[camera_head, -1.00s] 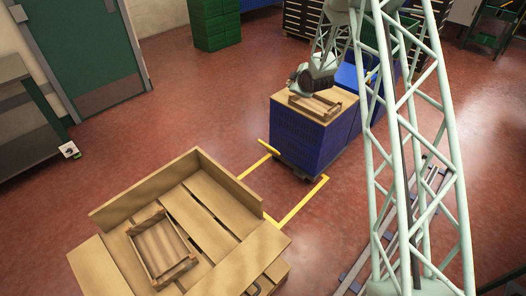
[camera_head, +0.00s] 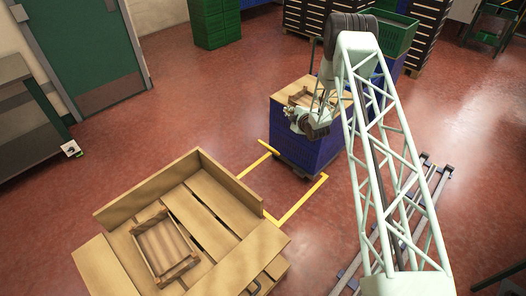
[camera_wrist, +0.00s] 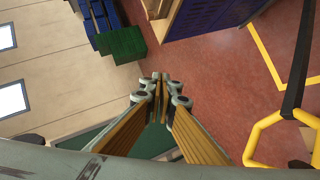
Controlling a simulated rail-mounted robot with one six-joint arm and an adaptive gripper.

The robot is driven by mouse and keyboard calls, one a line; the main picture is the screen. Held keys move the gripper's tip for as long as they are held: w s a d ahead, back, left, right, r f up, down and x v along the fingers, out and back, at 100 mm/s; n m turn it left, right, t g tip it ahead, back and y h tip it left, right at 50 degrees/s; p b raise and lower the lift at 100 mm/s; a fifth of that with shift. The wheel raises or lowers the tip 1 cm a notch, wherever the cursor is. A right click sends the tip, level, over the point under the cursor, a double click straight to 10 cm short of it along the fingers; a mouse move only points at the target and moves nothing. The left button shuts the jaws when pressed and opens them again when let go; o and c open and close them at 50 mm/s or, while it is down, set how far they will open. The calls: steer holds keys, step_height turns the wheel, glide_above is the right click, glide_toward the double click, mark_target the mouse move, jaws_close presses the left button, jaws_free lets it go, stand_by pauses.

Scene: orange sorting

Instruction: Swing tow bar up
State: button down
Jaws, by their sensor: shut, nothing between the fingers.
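The tow bar (camera_wrist: 297,75) shows in the wrist view as a dark bar at the right, ending in a yellow loop handle (camera_wrist: 254,145). In the head view, a yellow piece that looks like its handle (camera_head: 268,147) lies low beside the blue crate stack (camera_head: 312,150). My gripper (camera_wrist: 162,84) is shut and empty, its fingers together, left of the tow bar and apart from it in the wrist view. In the head view my gripper (camera_head: 294,118) is in front of the stack's left side.
A wooden crate (camera_head: 302,97) sits on the stack's board top. A large wooden bin (camera_head: 148,190) holding another crate (camera_head: 165,247) stands front left. Yellow lines (camera_head: 300,200) mark the floor. Open red floor lies left. Green crates (camera_head: 215,22) stand at the back.

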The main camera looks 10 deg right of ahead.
steer(key=s+a+f+n+t+y+p, duration=0.1)
steer(key=s+f+p, duration=0.1)
steer(key=s+f, duration=0.45)
steer(key=s+a+f+n+t+p, duration=0.1)
steer(key=s+f, duration=0.2)
steer(key=f, duration=0.7)
steer(key=s+a+f+n+t+y+p, duration=0.1)
steer(key=s+f+n+p, duration=0.1)
steer(key=s+f, duration=0.45)
steer(key=s+a+n+t, duration=0.2)
steer(key=a+n, duration=0.1)
steer(key=a, duration=0.3)
steer(key=s+a+f+n+t+h, duration=0.1)
steer(key=s+a+n+t, duration=0.2)
steer(key=a, duration=0.4)
steer(key=shift+s+a, duration=0.2)
steer(key=shift+s, duration=0.05)
steer(key=shift+w, duration=0.25)
